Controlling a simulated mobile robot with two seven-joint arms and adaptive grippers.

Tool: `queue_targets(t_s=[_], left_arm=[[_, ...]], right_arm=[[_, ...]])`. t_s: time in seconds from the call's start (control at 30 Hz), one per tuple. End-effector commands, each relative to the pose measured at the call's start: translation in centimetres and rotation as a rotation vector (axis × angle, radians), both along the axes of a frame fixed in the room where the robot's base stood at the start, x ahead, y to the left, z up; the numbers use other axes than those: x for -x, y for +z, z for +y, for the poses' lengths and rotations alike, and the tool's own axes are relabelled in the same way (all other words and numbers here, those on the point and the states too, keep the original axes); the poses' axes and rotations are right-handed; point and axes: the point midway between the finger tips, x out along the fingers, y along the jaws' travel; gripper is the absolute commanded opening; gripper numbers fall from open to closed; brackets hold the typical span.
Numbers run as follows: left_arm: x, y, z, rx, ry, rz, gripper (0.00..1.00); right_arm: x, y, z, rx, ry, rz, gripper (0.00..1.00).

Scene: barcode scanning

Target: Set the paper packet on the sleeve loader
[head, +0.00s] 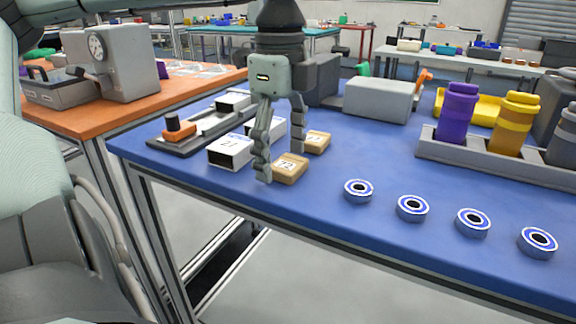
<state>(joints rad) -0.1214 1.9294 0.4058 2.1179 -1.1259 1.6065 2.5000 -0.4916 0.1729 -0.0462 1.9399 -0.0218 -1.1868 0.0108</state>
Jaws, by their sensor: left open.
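Two small tan paper packets lie on the blue table (330,215). The nearer packet (290,170) has a number on top that looks like 72, and the farther packet (317,142) also bears a number. My left gripper (280,166) points down, open and empty, with one finger at the left side of the nearer packet and the other between the two packets. I cannot tell whether the fingers touch them. A dark flat device with an orange-and-black knob (178,130), seemingly the sleeve loader, lies at the table's left edge. My right gripper is out of view.
White open-ended boxes, one (230,152) marked 21, stand between the loader and the packets. Several bearing rings (412,208) line the front right. A grey rack (440,148) holds purple and yellow bottles. A grey box (380,100) stands behind. The middle is clear.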

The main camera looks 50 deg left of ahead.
Motion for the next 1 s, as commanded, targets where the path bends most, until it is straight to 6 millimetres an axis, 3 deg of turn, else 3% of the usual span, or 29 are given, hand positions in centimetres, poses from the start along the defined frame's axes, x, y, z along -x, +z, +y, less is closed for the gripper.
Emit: queue_targets(t_s=[0.2,0.67,1.0], left_arm=[[0.00,-0.04,0.00,-0.001,0.000,0.000,0.73],[0.00,0.00,0.00,0.000,0.000,0.000,0.16],[-0.02,0.70,0.03,-0.001,0.001,-0.001,0.16]], right_arm=[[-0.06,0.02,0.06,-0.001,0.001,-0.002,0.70],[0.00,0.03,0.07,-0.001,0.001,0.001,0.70],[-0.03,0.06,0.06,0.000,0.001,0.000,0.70]])
